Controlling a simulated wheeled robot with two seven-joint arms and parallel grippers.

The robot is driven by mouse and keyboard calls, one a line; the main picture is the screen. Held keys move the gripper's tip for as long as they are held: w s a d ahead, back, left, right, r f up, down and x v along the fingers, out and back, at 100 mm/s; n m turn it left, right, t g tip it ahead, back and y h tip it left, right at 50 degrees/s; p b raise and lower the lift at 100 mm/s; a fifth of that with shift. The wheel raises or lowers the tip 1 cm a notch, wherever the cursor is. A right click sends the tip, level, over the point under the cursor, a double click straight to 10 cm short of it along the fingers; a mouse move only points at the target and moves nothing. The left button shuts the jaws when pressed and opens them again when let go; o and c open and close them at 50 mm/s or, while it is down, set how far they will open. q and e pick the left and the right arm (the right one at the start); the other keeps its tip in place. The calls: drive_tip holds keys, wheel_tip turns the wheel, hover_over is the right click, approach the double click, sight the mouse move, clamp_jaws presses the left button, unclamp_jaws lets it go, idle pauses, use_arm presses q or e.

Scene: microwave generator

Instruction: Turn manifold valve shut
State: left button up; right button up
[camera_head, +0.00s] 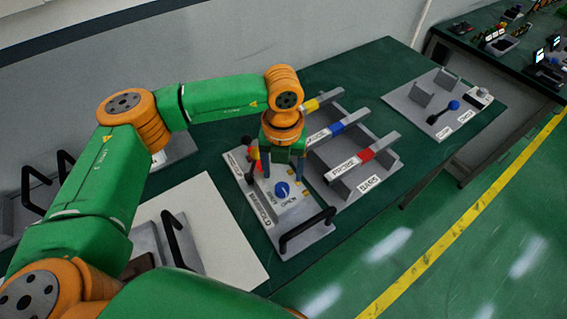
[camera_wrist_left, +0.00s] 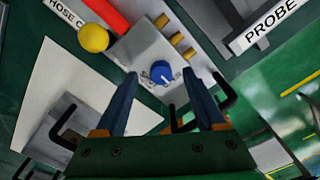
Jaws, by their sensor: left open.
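The manifold (camera_head: 262,205) is a light grey block on the green table, with a blue round valve knob (camera_head: 282,189) on its top. The word OPEN is printed beside the knob. The knob also shows in the left wrist view (camera_wrist_left: 163,74), with a white pointer mark on it. My left gripper (camera_head: 277,180) is above the manifold, pointing down. In the left wrist view its two blue fingers (camera_wrist_left: 160,85) are apart and empty, with the knob seen beyond and between their tips. They do not appear to touch it. My right gripper is not in view.
A black handle (camera_head: 307,231) stands at the manifold's front edge. A red part and yellow ball (camera_wrist_left: 92,38) are beside it. Bars with yellow, blue and red bands (camera_head: 345,150) lie in a grey rack at right. A white mat (camera_head: 215,225) lies at left.

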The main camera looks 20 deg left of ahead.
sight(282, 186)
use_arm(q)
drive_tip(key=f, duration=0.1)
drive_tip(key=s+f, duration=0.1)
drive_tip(key=s+f+p, duration=0.1)
drive_tip(key=shift+s+d, duration=0.25)
drive_tip(key=shift+w+a+f, duration=0.1)
drive_tip(key=shift+w+f, duration=0.15)
drive_tip(key=shift+w+a+f, duration=0.1)
drive_tip(key=shift+w+f, duration=0.15)
drive_tip(key=shift+w, duration=0.25)
drive_tip(key=shift+c, duration=0.3)
drive_tip(key=c, duration=0.3)
drive_tip(key=shift+s+r, duration=0.15)
drive_tip(key=shift+s, duration=0.1)
clamp_jaws()
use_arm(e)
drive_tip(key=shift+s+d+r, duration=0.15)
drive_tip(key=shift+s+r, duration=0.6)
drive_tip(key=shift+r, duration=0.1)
use_arm(q)
drive_tip(key=shift+w, duration=0.15)
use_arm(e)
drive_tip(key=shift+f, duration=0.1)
